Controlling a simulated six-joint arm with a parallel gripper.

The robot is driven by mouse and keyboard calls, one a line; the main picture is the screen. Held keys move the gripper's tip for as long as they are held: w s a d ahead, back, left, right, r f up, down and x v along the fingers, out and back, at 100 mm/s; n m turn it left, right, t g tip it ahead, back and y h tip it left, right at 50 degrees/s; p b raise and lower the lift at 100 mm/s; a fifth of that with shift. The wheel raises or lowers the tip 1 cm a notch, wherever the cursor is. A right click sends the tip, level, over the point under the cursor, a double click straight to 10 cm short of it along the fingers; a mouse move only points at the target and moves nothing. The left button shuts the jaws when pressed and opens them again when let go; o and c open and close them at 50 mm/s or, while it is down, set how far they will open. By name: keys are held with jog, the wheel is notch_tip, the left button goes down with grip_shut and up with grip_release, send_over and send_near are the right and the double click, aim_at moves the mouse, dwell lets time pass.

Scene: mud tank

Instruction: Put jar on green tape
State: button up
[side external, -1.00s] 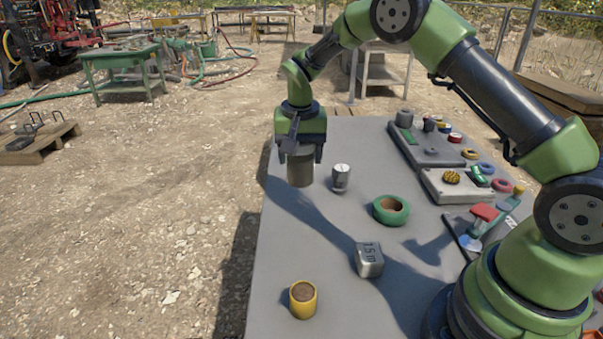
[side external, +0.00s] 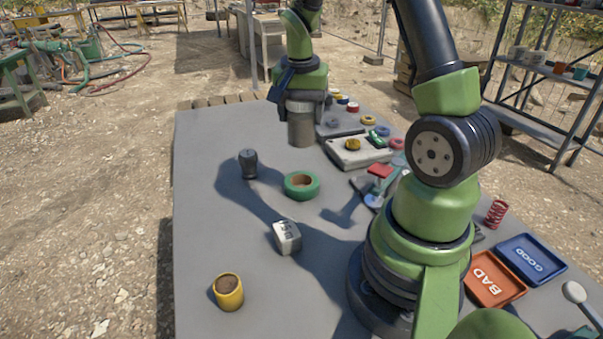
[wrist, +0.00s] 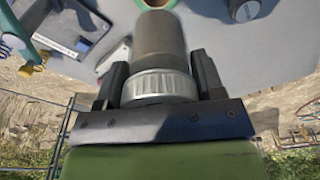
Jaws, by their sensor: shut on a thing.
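The jar (side external: 302,130) is grey-brown with a silver screw lid, which shows in the wrist view (wrist: 160,86). My gripper (side external: 303,100) is shut on the jar at its lid end, and the jar hangs upright below it. The two fingers stand on either side of the lid in the wrist view. The green tape (side external: 291,191) is a roll with a brown cardboard core, lying flat on the grey table. The jar is behind the tape in the side view and apart from it. The exact height of the jar above the table is hard to tell.
A dark knobbed weight (side external: 248,163) stands left of the tape. A metal block (side external: 287,237) and a yellow cup (side external: 228,291) are nearer the front. A light board (side external: 345,158) with small parts lies right of the jar. The table's left part (side external: 205,190) is clear.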

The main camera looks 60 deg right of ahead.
notch_tip(320, 180, down, 9)
jog(key=shift+f, duration=0.15)
dwell(0.4)
jog(key=shift+f, duration=0.15)
jog(key=o, duration=1.4)
jog(key=r, duration=0.4)
jog(key=a+r, duration=0.1)
jog(key=r, duration=0.7)
jog(key=shift+s+a, duration=0.2)
jog(key=s+a+r+n+t+y, duration=0.1)
jog(key=s+a+r+n+t, duration=0.1)
jog(key=a, duration=0.4)
jog(key=s+a+r+n+t+y, duration=0.1)
jog(key=s+a+r+n+t, duration=0.1)
jog(key=s+a+r+n, duration=0.3)
jog(key=s+a+r+n+t+y, duration=0.1)
jog(key=s+a+r+n+t, duration=0.1)
jog(key=s+a+r+n, duration=0.2)
jog(key=shift+a+r+t, duration=0.2)
jog(key=shift+a, duration=0.7)
jog(key=shift+a+r+t, duration=0.15)
jog(key=shift+a+t, duration=0.05)
jog(key=shift+a, duration=0.7)
